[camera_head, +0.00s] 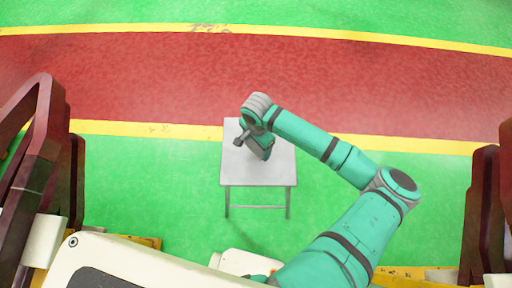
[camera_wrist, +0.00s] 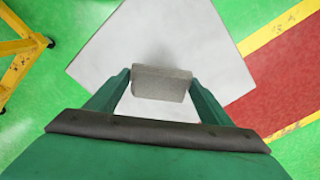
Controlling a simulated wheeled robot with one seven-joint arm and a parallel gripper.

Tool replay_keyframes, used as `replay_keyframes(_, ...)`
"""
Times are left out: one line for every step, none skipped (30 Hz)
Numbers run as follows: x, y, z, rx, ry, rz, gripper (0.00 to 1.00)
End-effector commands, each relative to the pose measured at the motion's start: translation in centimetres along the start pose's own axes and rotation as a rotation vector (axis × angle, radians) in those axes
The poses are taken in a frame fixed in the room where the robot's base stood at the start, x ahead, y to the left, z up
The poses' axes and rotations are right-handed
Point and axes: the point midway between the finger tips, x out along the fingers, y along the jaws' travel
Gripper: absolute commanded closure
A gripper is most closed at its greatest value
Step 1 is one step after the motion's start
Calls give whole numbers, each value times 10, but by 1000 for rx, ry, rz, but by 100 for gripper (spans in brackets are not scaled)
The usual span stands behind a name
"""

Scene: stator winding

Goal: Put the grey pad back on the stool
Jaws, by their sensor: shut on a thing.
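The grey pad (camera_wrist: 161,84) shows in the wrist view between the two green fingers of my gripper (camera_wrist: 160,88), which is shut on it. The stool (camera_head: 237,170) has a light grey square top and thin legs, and stands on the green floor in the head view. Its top (camera_wrist: 210,45) fills the middle of the wrist view, behind the pad. In the head view my gripper (camera_head: 262,152) is over the middle of the stool top, and my arm hides the pad there. I cannot tell whether the pad touches the top.
A red floor lane (camera_head: 400,90) with yellow edges runs behind the stool. Dark red frames stand at the left (camera_head: 55,160) and right (camera_head: 490,210) edges of the head view. A yellow frame (camera_wrist: 22,55) is at the left of the wrist view. Green floor around the stool is clear.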

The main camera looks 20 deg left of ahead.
Motion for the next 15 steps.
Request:
replay_keyframes(2,-2,0,-1,-1,0,47)
replay_keyframes(4,-3,-1,-2,-2,0,47)
replay_keyframes(7,-4,-2,-4,-2,0,47)
replay_keyframes(10,-6,-4,-4,-2,1,47)
replay_keyframes(14,-6,-3,-4,-3,0,47)
replay_keyframes(19,-6,-2,-5,-5,0,47)
replay_keyframes(22,-6,-1,-7,-5,0,47)
replay_keyframes(25,-7,-1,-7,-4,0,47)
replay_keyframes(29,-7,-1,-7,-4,-1,47)
replay_keyframes(32,-7,-1,-7,-4,0,47)
replay_keyframes(34,-7,-1,-8,-3,0,47)
replay_keyframes(36,-7,-1,-9,-2,-1,47)
replay_keyframes(37,-7,-1,-9,-2,-1,47)
replay_keyframes(38,-7,-1,-10,-2,-1,47)
replay_keyframes(38,-7,-2,-10,-1,0,47)
